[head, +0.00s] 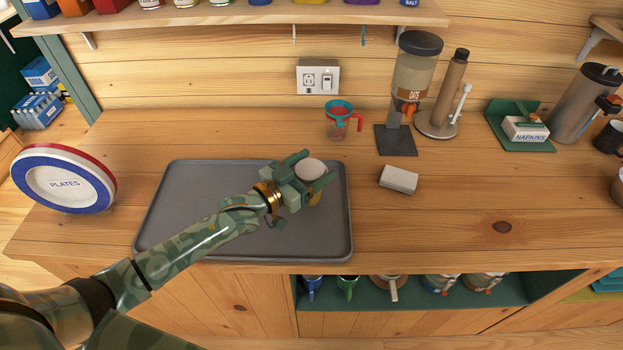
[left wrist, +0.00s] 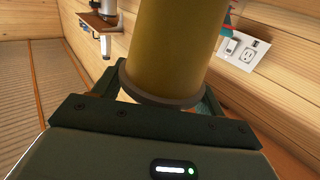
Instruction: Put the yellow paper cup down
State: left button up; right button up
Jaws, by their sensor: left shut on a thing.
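The yellow paper cup (head: 311,168) is in my left gripper (head: 314,171), over the right end of a grey tray (head: 215,205). Its pale round top faces up, and a little of its yellow side shows below the fingers. My left gripper is shut on the cup, with a finger on each side. In the left wrist view the cup's yellow wall (left wrist: 172,45) fills the upper middle, with a dark band at its near end. I cannot tell whether the cup's bottom touches the tray. My right gripper is not in view.
The tray's left part is clear.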

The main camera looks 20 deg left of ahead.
pick_arm(q)
jog(key=shift+f, duration=1.55)
jog(key=shift+b, duration=0.3)
jog(key=shift+f, duration=0.2)
jog(key=o, duration=1.2)
jog(key=shift+c, duration=0.2)
jog(key=shift+r, duration=0.1)
jog(key=shift+r, duration=0.2)
jog(key=v, duration=0.7)
jog(key=shift+s+p, duration=0.2)
jog(key=shift+p, duration=0.25)
jog(key=shift+a, duration=0.1)
